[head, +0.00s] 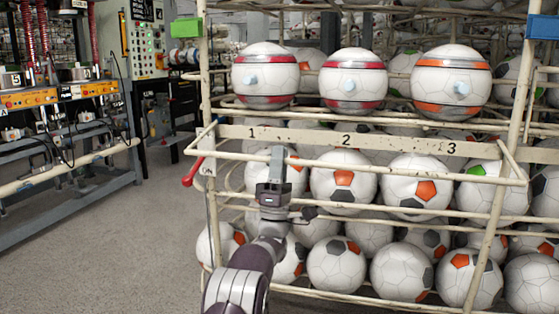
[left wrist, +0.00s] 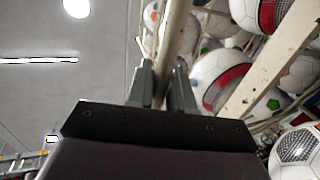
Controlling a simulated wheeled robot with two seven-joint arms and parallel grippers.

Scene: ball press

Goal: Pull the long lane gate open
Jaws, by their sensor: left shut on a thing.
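The long lane gate (head: 235,155) is a cream metal bar frame across the front of the ball rack, below the numbered strip (head: 300,134) marked 1, 2 and 3. Its front bar stands out from the strip, joined by short side arms. My left gripper (head: 277,163) reaches up to this bar left of its middle, below and between numbers 1 and 2. In the left wrist view the two fingers (left wrist: 163,78) are shut on the bar (left wrist: 178,30), one on each side. My fingers hide a short piece of the bar. My right gripper is not in view.
Three striped balls (head: 353,80) sit above the strip. Several soccer balls (head: 343,184) fill the lanes behind and below the bar. A red handle (head: 193,172) is at the rack's left post. A workbench (head: 60,170) stands at left, with clear grey floor (head: 130,240) between.

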